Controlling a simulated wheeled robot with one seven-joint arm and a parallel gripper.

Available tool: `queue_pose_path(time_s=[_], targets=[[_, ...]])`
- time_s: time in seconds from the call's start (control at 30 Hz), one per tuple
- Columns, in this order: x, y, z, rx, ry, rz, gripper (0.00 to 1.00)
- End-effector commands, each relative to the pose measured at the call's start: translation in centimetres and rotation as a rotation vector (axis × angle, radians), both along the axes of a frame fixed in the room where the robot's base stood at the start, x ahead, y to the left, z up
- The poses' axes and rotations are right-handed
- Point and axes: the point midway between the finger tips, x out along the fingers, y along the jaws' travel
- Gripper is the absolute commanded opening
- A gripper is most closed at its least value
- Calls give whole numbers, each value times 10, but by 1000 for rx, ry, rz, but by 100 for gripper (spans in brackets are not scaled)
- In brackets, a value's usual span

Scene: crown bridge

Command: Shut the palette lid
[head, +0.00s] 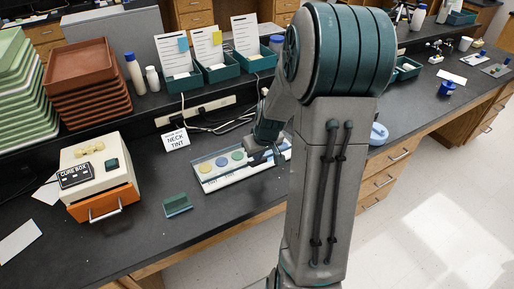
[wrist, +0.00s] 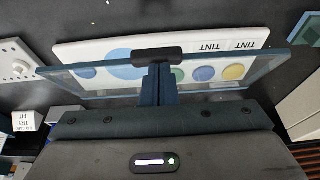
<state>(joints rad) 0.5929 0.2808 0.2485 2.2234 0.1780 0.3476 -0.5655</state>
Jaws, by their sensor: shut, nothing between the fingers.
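The palette is a long white tray (head: 207,186) on the dark bench, with round yellow, blue and green wells; it also shows in the wrist view (wrist: 215,40) with printed TINT labels. Its clear lid (head: 198,161) has a bluish edge. In the wrist view the clear lid pane (wrist: 110,74) spans in front of the wells, seen at a steep slant; its exact angle is hard to tell. My gripper (wrist: 158,62) is shut and empty, its dark tips overlapping the pane's middle; contact is unclear. In the head view my arm hides the palette's right part.
A cream cure box (head: 95,165) with an orange drawer stands left of the palette. A small green glass block (head: 177,205) lies in front. Bench space in front of the palette is mostly clear.

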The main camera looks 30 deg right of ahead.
Motion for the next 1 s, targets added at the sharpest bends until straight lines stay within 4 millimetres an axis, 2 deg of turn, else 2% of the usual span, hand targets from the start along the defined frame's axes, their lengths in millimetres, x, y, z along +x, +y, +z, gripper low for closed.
queue_pose_path(time_s=[0.03, 0.2, 0.53, 0.83, 1.0], targets=[[-2, -2, -12, 0, 0, -3, 0], [-8, -4, -31, -1, 0, -8, 0], [-15, -7, -52, 0, 1, -13, 0], [-14, -6, -46, 0, 1, -12, 0], [-13, -5, -27, -1, -2, -8, 0]])
